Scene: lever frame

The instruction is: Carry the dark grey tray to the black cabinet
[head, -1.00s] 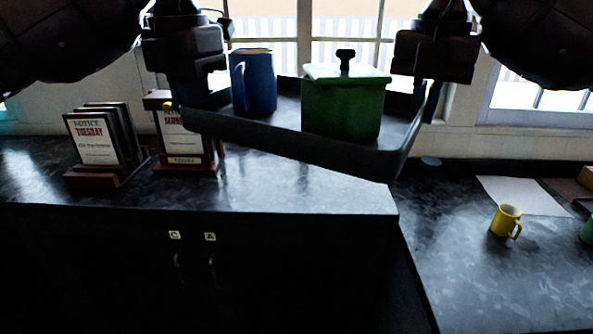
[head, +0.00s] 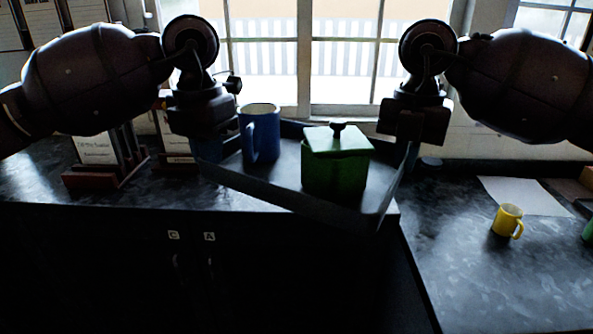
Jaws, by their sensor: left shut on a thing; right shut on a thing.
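The dark grey tray (head: 285,198) is held between my two grippers over the front edge of the black cabinet (head: 100,250). It looks slightly tilted in the picture, its right front corner lower. A blue mug (head: 262,135) stands on its left part and a green lidded box (head: 335,168) on its right part. My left gripper (head: 208,150) is shut on the tray's left side. My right gripper (head: 410,148) is shut on its right side. The fingertips are dark and partly hidden. I cannot tell whether the tray touches the cabinet top.
Notice holders (head: 100,160) stand on the cabinet top at the left, close to my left gripper. On the right counter are a yellow mug (head: 507,221), a white sheet (head: 525,195) and a green thing (head: 588,230) at the edge. The window is behind.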

